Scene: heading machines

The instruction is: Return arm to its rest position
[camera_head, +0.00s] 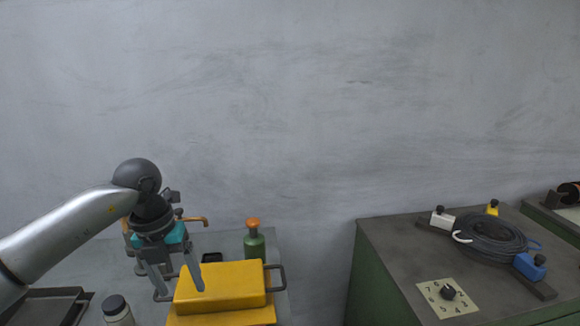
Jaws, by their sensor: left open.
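My left arm (70,235) comes in from the left edge, raised above a grey bench. My left gripper (180,285) points down with its two fingers apart and nothing seen between them. One fingertip shows in front of the left part of a yellow box (235,285); I cannot tell whether it touches. My right gripper is not in view.
A green bottle with an orange cap (254,243) stands behind the yellow box. A green cabinet (400,245) at the right carries coiled cable (490,236) and a numbered dial (447,297).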

